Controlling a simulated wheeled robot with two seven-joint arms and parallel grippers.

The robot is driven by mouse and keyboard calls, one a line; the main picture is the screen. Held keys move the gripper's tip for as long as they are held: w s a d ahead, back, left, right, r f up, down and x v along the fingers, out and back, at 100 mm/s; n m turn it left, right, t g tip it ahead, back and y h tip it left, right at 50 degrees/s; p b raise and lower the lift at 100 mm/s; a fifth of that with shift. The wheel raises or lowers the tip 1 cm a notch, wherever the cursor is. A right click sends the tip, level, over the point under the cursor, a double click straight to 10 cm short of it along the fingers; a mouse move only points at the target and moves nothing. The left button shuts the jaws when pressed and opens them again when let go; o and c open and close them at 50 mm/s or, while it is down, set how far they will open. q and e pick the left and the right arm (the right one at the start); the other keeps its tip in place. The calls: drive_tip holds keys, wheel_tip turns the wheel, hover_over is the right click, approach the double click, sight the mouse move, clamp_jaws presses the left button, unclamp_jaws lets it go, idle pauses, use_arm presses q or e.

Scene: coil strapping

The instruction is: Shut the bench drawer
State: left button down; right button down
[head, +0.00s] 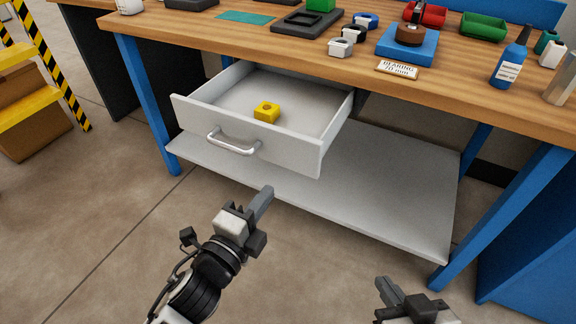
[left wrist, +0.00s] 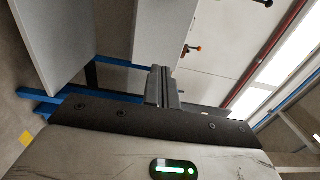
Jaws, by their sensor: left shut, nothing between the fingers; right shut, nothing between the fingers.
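The white bench drawer (head: 190,112) is pulled out from under the wooden bench top in the head view. A curved metal handle (head: 234,146) is on its front, and a yellow block (head: 266,112) lies inside. My left gripper (head: 264,197) is shut and empty, below and in front of the drawer, apart from the handle. It also shows at the middle of the left wrist view (left wrist: 162,88), with pale panels beyond that I cannot identify for certain. My right gripper (head: 388,288) is shut and empty, low at the bottom right of the head view.
The bench top (head: 270,50) holds a blue bottle (head: 511,62), a blue block (head: 407,45), a green bin (head: 483,27) and other small parts. A grey lower shelf (head: 390,200) sits under the drawer. Blue legs (head: 150,105) flank it. Floor in front is clear.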

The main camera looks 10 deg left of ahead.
sight(295, 155)
use_arm(q)
drive_tip(key=x, duration=1)
drive_tip(key=shift+f, duration=0.1)
